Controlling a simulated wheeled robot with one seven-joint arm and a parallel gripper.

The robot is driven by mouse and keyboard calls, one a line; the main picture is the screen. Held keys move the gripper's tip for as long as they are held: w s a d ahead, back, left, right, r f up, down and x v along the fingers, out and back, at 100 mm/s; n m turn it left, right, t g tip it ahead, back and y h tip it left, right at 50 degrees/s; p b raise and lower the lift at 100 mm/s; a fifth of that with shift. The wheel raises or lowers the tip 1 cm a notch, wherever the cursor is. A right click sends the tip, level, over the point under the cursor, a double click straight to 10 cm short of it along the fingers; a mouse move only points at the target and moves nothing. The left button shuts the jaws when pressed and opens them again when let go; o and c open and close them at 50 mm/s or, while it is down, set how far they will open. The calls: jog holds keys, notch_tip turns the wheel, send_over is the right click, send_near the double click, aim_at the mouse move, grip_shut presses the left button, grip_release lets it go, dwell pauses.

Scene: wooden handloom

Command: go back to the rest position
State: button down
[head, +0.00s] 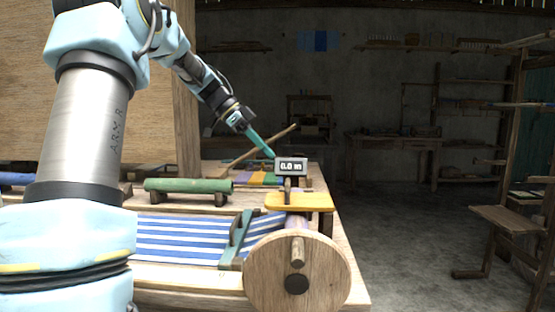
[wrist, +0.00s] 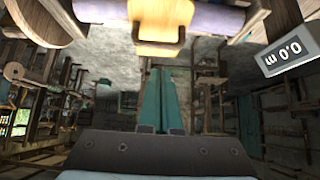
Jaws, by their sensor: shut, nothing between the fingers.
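My gripper (head: 271,155) is at the end of my arm, reaching over the loom from the upper left. Its long teal fingers are together with nothing between them, as the wrist view also shows (wrist: 161,72). In the head view the fingertips appear close to a small grey display (head: 291,166) reading 0.0 m; I cannot tell whether they touch. In the wrist view the display (wrist: 287,51) is at the right, apart from the fingers. A yellow plate (head: 290,203) sits below the display; it also shows above the fingertips in the wrist view (wrist: 160,22).
Blue-and-white striped cloth (head: 180,237) lies on the loom, with a round wooden wheel (head: 265,275) at its front right. A green roll (head: 188,185) rests on the left. A slanted wooden stick (head: 265,146) lies behind the gripper. The floor (head: 420,240) at the right is open.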

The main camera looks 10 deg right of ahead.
jog(key=w+a+r, duration=0.1)
jog(key=a+r, duration=0.1)
jog(key=a, duration=0.2)
jog(key=s+a+f+n+t+y+p, duration=0.2)
jog(key=s+a+f+n+y+p, duration=0.2)
jog(key=s+a+f+n, duration=0.3)
jog(key=s+a+f+n+t+y+p, duration=0.2)
jog(key=s+a+f+n+y+p, duration=0.2)
jog(key=s+a+n, duration=0.6)
jog(key=s+f+n+p, duration=0.2)
jog(key=s+f+n, duration=0.1)
jog(key=shift+s+a+f, duration=0.3)
jog(key=shift+s, duration=0.1)
jog(key=shift+a, duration=0.1)
